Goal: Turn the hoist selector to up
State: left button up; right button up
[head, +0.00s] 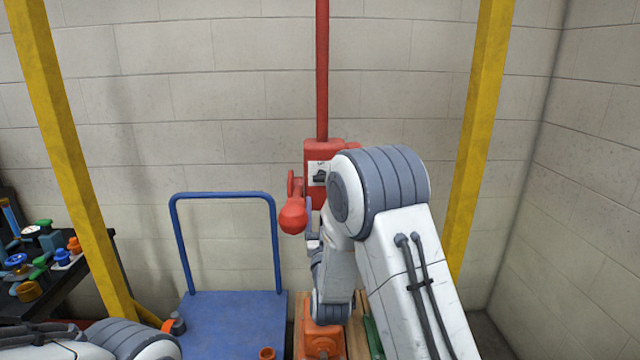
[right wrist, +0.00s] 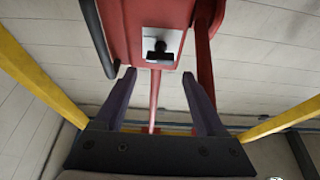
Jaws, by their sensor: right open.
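The red hoist box (head: 345,155) hangs from a red vertical post in front of the wall. On its face is a pale plate with a black selector knob (head: 319,174); the plate and knob also show in the right wrist view (right wrist: 157,55). Which setting the knob is on I cannot tell. My right gripper (head: 311,208) is just below the box, partly hidden behind my right arm in the head view. In the right wrist view its two fingers (right wrist: 160,85) are wide apart with nothing between them, short of the knob. My left gripper is out of view.
A red handle (head: 293,214) hangs at the box's left side. Yellow posts (head: 80,180) stand on both sides. A blue trolley (head: 232,318) is at lower left, and a dark table (head: 70,275) with motor parts stands at far left. An orange motor (head: 322,340) sits below on wood.

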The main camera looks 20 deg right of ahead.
jog(key=p+x, duration=0.1)
jog(key=x, duration=0.6)
jog(key=shift+p, duration=0.35)
jog(key=shift+f, duration=0.1)
jog(key=c, duration=0.9)
jog(key=shift+d, duration=0.2)
jog(key=shift+c, duration=1)
jog(key=shift+s+d+r+n+g+y+b, duration=0.15)
jog(key=shift+n+g+y+b, duration=0.5)
jog(key=shift+n+y+b, duration=2.05)
jog(key=shift+w+d+r+n+g+h+b, duration=0.15)
jog(key=shift+n+g+b, duration=0.7)
jog(key=shift+n, duration=3.9)
jog(key=shift+s+a+r+n+g+y+b, duration=0.15)
jog(key=shift+n+g+y+b, duration=0.25)
jog(key=shift+n+y+b, duration=2.35)
jog(key=n+h+p, duration=0.1)
jog(key=n+h, duration=0.1)
jog(key=shift+h, duration=0.3)
